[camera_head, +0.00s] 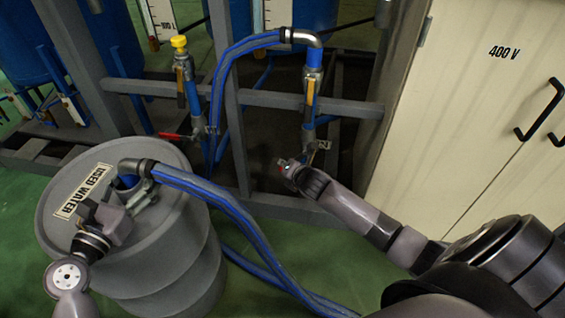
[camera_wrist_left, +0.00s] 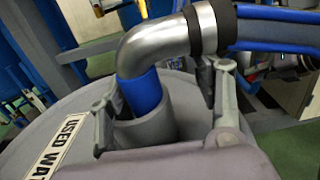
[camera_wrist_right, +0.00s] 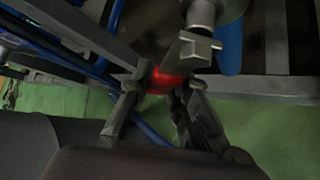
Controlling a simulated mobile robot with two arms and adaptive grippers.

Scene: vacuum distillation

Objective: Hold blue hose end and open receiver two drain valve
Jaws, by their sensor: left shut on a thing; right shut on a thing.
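The blue hose (camera_head: 207,189) ends in a steel elbow (camera_wrist_left: 165,45) with a blue tip (camera_wrist_left: 141,93). The tip sits in the grey neck on top of the used-water drum (camera_head: 165,245). My left gripper (camera_head: 133,196) is shut on the hose end; its fingers flank the elbow in the left wrist view. My right gripper (camera_head: 284,164) is at the foot of the right-hand blue pipe (camera_head: 309,103). In the right wrist view it is shut on the red handle (camera_wrist_right: 164,81) of the drain valve (camera_wrist_right: 199,48). How far the valve is turned is hard to tell.
Another valve with a red handle (camera_head: 172,137) sits on the left-hand pipe, under a yellow cap (camera_head: 179,42). A grey steel frame (camera_head: 255,98) stands around the pipes. A cream 400 V cabinet (camera_head: 480,130) stands at the right. The hose hangs down to the green floor.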

